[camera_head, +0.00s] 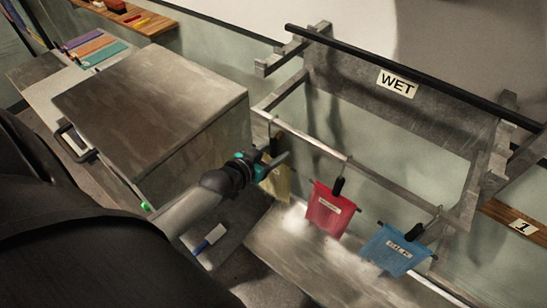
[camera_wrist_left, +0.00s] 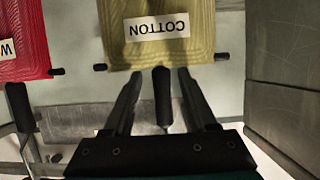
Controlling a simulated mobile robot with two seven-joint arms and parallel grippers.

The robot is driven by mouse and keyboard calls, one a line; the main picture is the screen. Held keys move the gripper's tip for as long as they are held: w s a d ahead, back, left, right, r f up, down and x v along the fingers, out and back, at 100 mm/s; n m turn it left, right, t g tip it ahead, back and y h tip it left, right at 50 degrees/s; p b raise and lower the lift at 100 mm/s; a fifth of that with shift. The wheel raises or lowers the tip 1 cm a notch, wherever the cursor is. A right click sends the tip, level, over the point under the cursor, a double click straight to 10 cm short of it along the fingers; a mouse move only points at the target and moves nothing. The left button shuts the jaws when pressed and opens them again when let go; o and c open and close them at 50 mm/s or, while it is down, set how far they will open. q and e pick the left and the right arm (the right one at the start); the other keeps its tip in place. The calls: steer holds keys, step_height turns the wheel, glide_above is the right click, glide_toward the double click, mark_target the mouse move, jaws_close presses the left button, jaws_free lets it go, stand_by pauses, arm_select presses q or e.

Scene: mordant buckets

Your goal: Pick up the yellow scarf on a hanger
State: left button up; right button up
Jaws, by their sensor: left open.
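The yellow scarf (camera_head: 277,184) hangs from the rail at the left of the rack, partly hidden behind my left gripper (camera_head: 274,164). In the left wrist view the yellow scarf (camera_wrist_left: 160,48) appears upside down with a "COTTON" label. The black grip of its hanger (camera_wrist_left: 162,98) lies between the two fingers of my left gripper (camera_wrist_left: 160,76). The fingers are apart, with a gap on each side of the grip. My right gripper is in neither view.
A red scarf (camera_head: 327,212) and a blue scarf (camera_head: 394,251) hang farther right on the same rail (camera_head: 313,152). The grey rack has a "WET" sign (camera_head: 397,84). A large grey box (camera_head: 150,100) stands left of my gripper. A marker (camera_head: 210,238) lies below the arm.

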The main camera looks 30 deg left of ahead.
arm_select(q)
steer(key=shift+x, duration=1.5)
steer(key=shift+a, duration=0.1)
steer(key=shift+c, duration=0.3)
jaws_close()
